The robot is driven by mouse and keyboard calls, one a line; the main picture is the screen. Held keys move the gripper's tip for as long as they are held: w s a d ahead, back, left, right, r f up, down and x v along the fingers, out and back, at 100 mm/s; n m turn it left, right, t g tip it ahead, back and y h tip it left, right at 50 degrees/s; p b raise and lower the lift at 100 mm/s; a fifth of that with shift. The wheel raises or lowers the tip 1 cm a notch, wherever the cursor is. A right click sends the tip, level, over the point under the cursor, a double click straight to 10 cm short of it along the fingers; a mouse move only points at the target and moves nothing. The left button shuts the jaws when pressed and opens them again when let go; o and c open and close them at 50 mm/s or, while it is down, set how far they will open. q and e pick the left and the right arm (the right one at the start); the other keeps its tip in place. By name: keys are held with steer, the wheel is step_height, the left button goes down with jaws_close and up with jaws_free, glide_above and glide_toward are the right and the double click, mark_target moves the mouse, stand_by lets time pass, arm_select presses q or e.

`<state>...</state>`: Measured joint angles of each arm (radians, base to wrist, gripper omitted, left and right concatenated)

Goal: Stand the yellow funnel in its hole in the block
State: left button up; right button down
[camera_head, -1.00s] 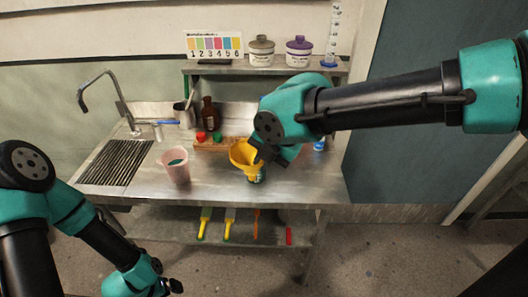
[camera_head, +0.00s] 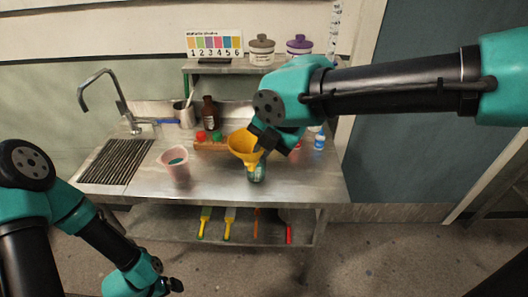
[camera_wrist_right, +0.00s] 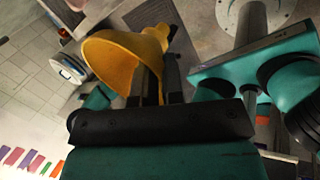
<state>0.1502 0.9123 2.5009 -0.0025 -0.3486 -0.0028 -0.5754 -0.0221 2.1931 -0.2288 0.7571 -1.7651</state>
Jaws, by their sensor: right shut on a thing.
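The yellow funnel (camera_head: 243,147) is held by my right gripper (camera_head: 262,142) above the bench, wide mouth up and tilted. In the right wrist view the funnel (camera_wrist_right: 118,58) sits between the dark fingers of the right gripper (camera_wrist_right: 160,82), which are shut on it. The brown wooden block (camera_head: 207,146) lies behind and left of the funnel, with a red and a green thing standing in it. The funnel and right gripper hide part of the block, and its free hole cannot be made out. My left gripper (camera_head: 172,287) is low in front of the bench; its fingers are too small to read.
A greenish jar (camera_head: 257,173) stands just below the funnel. A pink beaker (camera_head: 175,168) stands left of it. A brown bottle (camera_head: 209,112) and a metal pot (camera_head: 184,116) stand behind the block. A small blue-and-white bottle (camera_head: 320,142) is at right. The front bench is mostly clear.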

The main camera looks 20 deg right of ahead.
steer(key=shift+r, duration=1.05)
